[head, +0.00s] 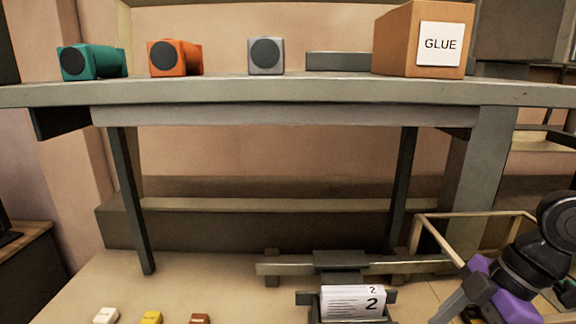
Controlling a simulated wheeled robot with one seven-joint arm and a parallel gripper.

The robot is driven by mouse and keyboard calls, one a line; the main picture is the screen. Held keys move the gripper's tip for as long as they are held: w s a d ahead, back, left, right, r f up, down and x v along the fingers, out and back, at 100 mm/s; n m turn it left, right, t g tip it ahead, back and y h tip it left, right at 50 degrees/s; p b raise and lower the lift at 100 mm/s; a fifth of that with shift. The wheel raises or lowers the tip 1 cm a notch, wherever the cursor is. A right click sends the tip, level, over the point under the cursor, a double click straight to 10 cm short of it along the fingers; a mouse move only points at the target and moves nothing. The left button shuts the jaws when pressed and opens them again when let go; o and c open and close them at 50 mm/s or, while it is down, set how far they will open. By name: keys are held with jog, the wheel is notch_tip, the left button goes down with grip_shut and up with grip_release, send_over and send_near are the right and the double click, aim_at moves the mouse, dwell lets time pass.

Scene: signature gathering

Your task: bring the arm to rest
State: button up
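My arm comes in at the right edge of the head view. My gripper (462,308), with purple and grey parts, points down and left in the lower right corner. Its fingertips are partly cut off by the bottom edge, so I cannot tell whether it is open or shut. I see nothing held in the part that shows. A stack of white cards marked "2" (350,304) stands in a dark holder (304,298) to the left of my gripper, with a gap between them.
A raised grey shelf (250,90) crosses the view. On it are teal (108,61), orange (187,57) and grey (266,55) blocks and a box marked GLUE (396,38). White, yellow and brown pieces (150,317) lie lower left. A thin-railed frame (428,240) stands behind my gripper.

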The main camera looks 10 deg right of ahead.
jog(key=w+a+r+m+t+y, duration=0.2)
jog(key=w+a+r+m+t, duration=0.15)
jog(key=w+r+t, duration=0.7)
jog(key=w+a+r+m+t+b, duration=0.2)
jog(key=w+r+m+t, duration=0.1)
jog(key=r+m+t, duration=0.5)
jog(key=s+d+f+m+h+b, duration=0.1)
jog(key=s+f+m+h+b, duration=0.1)
jog(key=s+f+m+h, duration=1.1)
jog(key=s+a+f+n+g+y+b, duration=0.1)
jog(key=s+a+f+n+g+y, duration=0.1)
jog(key=s+f, duration=0.9)
jog(key=s+a+f+n+g+y+b, duration=0.2)
jog(key=s+a+f+n, duration=0.4)
jog(key=s+f, duration=0.6)
jog(key=s+n+g+y, duration=0.1)
jog(key=s+y, duration=0.1)
jog(key=s, duration=0.2)
jog(key=shift+f+n, duration=0.25)
jog(key=shift+n, duration=0.1)
